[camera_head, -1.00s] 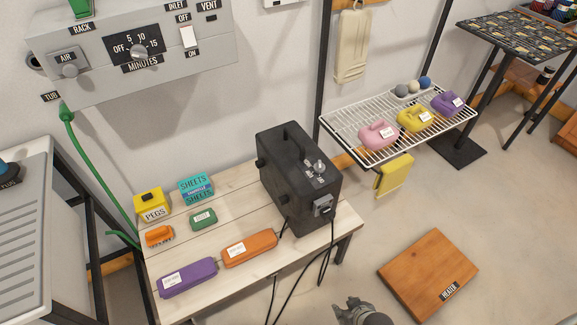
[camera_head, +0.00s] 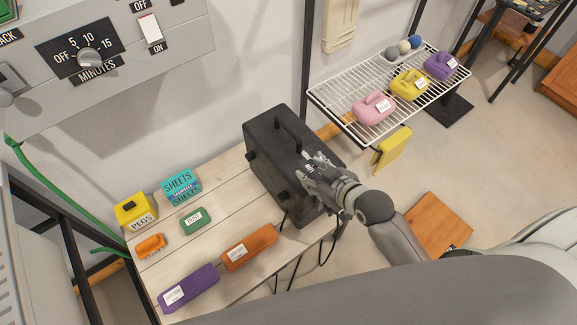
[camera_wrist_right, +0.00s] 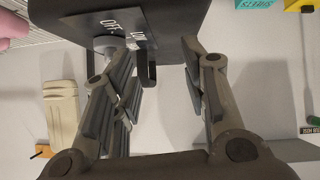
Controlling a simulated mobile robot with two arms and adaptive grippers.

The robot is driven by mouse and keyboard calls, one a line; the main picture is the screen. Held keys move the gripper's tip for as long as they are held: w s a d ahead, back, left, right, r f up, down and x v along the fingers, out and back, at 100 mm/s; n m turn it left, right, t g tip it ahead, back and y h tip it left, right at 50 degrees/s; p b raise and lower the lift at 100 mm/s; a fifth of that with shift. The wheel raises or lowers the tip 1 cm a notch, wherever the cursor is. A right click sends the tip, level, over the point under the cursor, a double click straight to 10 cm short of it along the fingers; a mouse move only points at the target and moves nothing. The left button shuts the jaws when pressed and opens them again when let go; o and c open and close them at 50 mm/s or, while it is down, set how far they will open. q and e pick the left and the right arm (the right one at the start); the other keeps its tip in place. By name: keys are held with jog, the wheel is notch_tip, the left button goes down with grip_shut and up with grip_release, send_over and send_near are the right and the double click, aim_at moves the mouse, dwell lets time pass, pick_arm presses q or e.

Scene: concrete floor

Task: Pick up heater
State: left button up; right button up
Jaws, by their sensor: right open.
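The heater (camera_head: 268,160) is a black box standing on the slatted wooden table, with a black handle (camera_head: 291,134) along its top. My right gripper (camera_head: 318,178) is open over the heater's right part, partly hiding its top and control side. In the right wrist view the heater's dark body (camera_wrist_right: 175,22) fills the top, with an "OFF" label and a knob partly behind the left finger. A dark upright loop, apparently the handle, shows between the open fingers, nearer the left one. I cannot tell whether a finger touches it. My left gripper is not in view.
The wooden table (camera_head: 222,165) also holds a yellow pegs box (camera_head: 135,211), a teal sheets box (camera_head: 180,187) and several small cases. A wire rack (camera_head: 345,92) with coloured jugs stands at right. A wooden board (camera_head: 440,222) labelled heater earlier lies on the floor. Cables hang below the heater.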

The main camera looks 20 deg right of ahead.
jog(key=t, duration=0.2)
send_near(293, 130)
jog(key=shift+s+d+f+y, duration=0.1)
jog(key=shift+s+f+y, duration=0.2)
jog(key=shift+s+f, duration=0.7)
jog(key=shift+w+r+n+t, duration=0.1)
jog(key=shift+w+n+t, duration=0.2)
jog(key=shift+w, duration=0.05)
jog(key=x, duration=1)
jog(key=shift+w+r, duration=0.15)
jog(key=shift+w, duration=0.25)
grip_shut()
jog(key=shift+w+r, duration=0.2)
jog(key=shift+r, duration=0.2)
